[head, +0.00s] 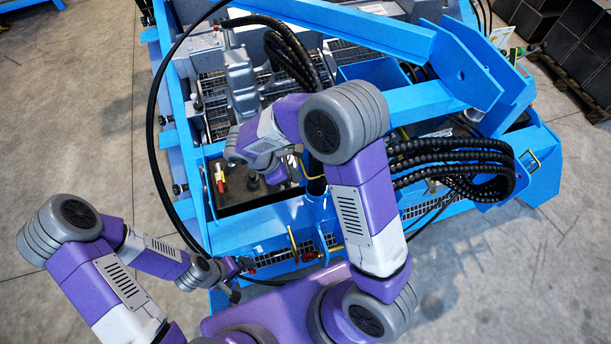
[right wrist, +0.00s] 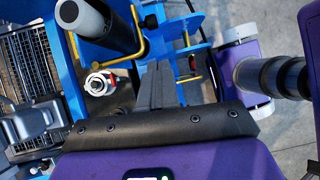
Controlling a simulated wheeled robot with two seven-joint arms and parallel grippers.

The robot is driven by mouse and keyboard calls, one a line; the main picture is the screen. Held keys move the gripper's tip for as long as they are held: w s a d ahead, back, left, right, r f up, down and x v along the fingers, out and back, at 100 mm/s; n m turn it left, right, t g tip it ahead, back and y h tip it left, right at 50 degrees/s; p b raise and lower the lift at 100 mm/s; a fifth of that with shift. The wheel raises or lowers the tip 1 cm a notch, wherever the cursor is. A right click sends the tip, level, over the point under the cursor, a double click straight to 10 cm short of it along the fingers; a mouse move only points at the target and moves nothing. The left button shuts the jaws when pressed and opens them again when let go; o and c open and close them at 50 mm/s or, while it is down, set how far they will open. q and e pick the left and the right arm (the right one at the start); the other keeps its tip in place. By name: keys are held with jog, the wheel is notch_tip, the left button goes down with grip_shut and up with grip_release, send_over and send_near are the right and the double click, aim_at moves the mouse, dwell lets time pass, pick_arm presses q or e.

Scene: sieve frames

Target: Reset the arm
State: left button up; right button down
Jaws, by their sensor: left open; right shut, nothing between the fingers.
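Both my purple and grey arms show in the head view, bent at the elbows. My left gripper (head: 239,279) is open at the near left edge of the blue machine frame (head: 262,228), with nothing seen between its fingers. My right arm reaches over the frame and folds back left. My right gripper (head: 276,177) is over the dark recess inside the frame, partly hidden by its own wrist. In the right wrist view its dark fingers (right wrist: 158,86) are together and empty. Whether they touch the frame I cannot tell.
A red-handled valve (head: 220,180) stands left of my right wrist. A silver fitting (right wrist: 99,84) and yellow bent rod (right wrist: 128,48) are near the right fingers. Black hoses (head: 450,165) bundle at right. A thick blue beam (head: 350,28) crosses behind. Concrete floor (head: 75,120) is clear at left.

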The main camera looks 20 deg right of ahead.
jog(key=v, duration=0.4)
jog(key=shift+a+r, duration=0.15)
jog(key=shift+r, duration=0.25)
jog(key=s+a+f+m+y, duration=0.1)
jog(key=s+f+m+y, duration=0.4)
jog(key=s+f+m, duration=0.2)
jog(key=s+a+f+m+t+y, duration=0.1)
jog(key=s+f+m+y, duration=0.4)
jog(key=f+m, duration=0.6)
jog(key=shift+s+a+f+m, duration=0.3)
jog(key=shift+s+f, duration=0.75)
jog(key=shift+f, duration=1.6)
